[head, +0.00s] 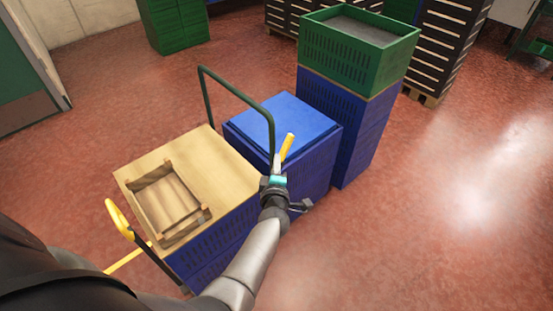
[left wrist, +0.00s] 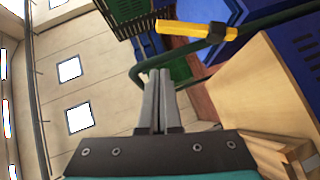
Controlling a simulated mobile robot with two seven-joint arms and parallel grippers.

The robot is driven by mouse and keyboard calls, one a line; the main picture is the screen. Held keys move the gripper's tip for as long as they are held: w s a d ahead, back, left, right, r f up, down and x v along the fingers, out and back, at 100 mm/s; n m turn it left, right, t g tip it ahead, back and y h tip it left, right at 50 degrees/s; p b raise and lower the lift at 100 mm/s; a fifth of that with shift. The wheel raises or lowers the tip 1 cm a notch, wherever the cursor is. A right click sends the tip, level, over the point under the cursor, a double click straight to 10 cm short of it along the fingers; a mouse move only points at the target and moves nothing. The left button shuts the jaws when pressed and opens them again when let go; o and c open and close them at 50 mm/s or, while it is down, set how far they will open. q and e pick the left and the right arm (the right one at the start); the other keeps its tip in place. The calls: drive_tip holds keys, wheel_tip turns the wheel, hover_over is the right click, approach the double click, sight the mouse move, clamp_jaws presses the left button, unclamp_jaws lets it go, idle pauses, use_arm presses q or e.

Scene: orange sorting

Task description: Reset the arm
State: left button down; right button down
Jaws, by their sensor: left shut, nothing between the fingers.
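My left arm reaches in from the bottom of the head view. Its gripper (head: 277,160) is above the near side of the blue crate stack (head: 325,165), in front of a yellow handle (head: 288,146). In the left wrist view the two grey fingers (left wrist: 160,75) are together with nothing between them. The yellow handle (left wrist: 197,30) shows beyond and to the right of the fingertips there, apart from them in the picture. My right gripper is in neither view.
A wooden tray (head: 205,213) sits on a wooden board (head: 192,147) over blue crates at the left. A green crate (head: 345,70) tops a taller blue stack. A dark green rail (head: 232,88) rises behind the board. Red floor (head: 445,240) is clear at the right.

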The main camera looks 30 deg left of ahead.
use_arm(q)
drive_tip(key=shift+s+d+r, duration=0.1)
drive_tip(key=shift+s, duration=0.2)
idle(0.4)
drive_tip(key=s+d+f+m+g+h+b, duration=0.2)
drive_tip(key=s+d+f+m+h, duration=0.15)
drive_tip(key=s+f+m, duration=0.55)
drive_tip(key=s+d+f+m+g+h+b, duration=0.1)
drive_tip(key=s+d+f+m+g+h, duration=0.45)
drive_tip(key=f, duration=0.85)
drive_tip(key=s+a+f+m+g+y+b, duration=0.1)
drive_tip(key=s+f, duration=0.3)
drive_tip(key=s, duration=0.6)
drive_tip(key=s+a+f+m+g, duration=0.2)
drive_tip(key=s+f+m, duration=0.2)
drive_tip(key=s, duration=0.7)
drive_tip(key=s+a+f+m+g+y+b, duration=0.1)
drive_tip(key=s+f, duration=0.4)
drive_tip(key=s, duration=0.6)
drive_tip(key=shift+s+a+f+m+g+y+b, duration=0.15)
drive_tip(key=shift+s+f+m+g+y+b, duration=0.2)
drive_tip(key=shift+m+g, duration=0.65)
